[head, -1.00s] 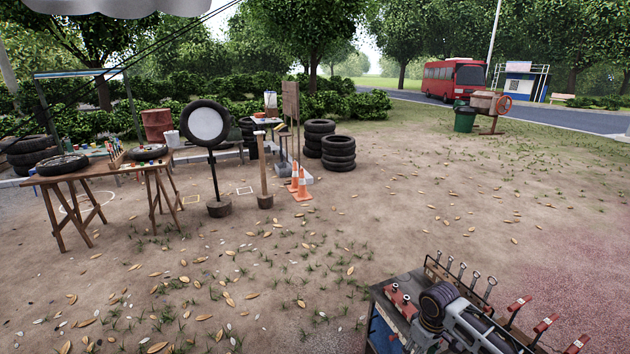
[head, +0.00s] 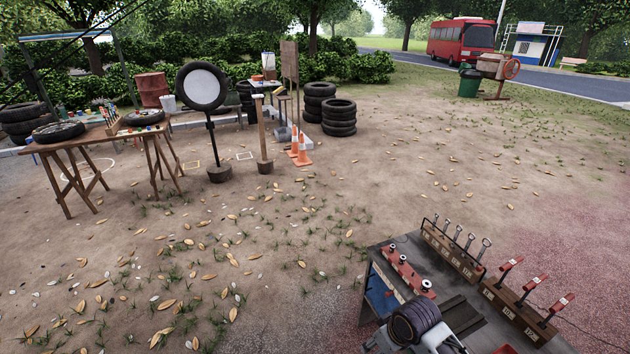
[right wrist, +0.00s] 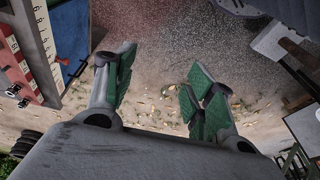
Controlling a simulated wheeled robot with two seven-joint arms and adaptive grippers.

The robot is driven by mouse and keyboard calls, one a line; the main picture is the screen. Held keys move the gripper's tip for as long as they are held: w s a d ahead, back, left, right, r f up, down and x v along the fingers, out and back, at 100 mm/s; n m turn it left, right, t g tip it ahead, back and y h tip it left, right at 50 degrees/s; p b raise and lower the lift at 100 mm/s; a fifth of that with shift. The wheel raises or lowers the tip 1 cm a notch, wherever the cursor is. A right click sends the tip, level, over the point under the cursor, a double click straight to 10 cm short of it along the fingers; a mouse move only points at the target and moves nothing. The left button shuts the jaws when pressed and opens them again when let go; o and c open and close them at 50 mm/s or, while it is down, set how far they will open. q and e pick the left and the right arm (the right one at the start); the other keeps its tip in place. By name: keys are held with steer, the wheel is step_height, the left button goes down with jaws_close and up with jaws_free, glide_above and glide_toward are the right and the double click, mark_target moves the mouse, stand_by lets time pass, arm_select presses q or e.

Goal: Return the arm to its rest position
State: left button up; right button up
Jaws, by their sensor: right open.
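My right gripper (right wrist: 158,72) shows in the right wrist view with its green-padded fingers spread apart. Nothing is between them; ground with scattered leaves shows through the gap. In the head view part of my right arm (head: 416,318), with a dark ringed joint, is at the bottom, in front of the cart. The gripper's fingers cannot be made out there. My left arm and gripper are not in view.
The grey-topped cart (head: 455,290) carries a red block (head: 402,270), a wooden rack of metal tools (head: 452,250) and a rack of red-handled tools (head: 522,305). Open leaf-strewn ground lies left of it. Wooden tables (head: 95,142), tires and cones (head: 300,148) stand farther back.

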steer(key=shift+s+d+r+m+t+h, duration=0.75)
steer(key=shift+s+d+r+m, duration=1.4)
steer(key=shift+s, duration=2.6)
steer(key=s+f+g, duration=0.2)
steer(key=s+f, duration=0.1)
steer(key=f, duration=3)
steer(key=s+d+f, duration=0.2)
steer(key=s+f, duration=0.7)
steer(key=s, duration=0.2)
steer(key=s+d+f+n, duration=0.1)
steer(key=s+d+f, duration=0.2)
steer(key=s+f, duration=0.7)
steer(key=shift+s+f+g, duration=0.2)
steer(key=shift+s+g, duration=0.15)
steer(key=shift+s, duration=0.1)
steer(key=shift+w+a, duration=0.1)
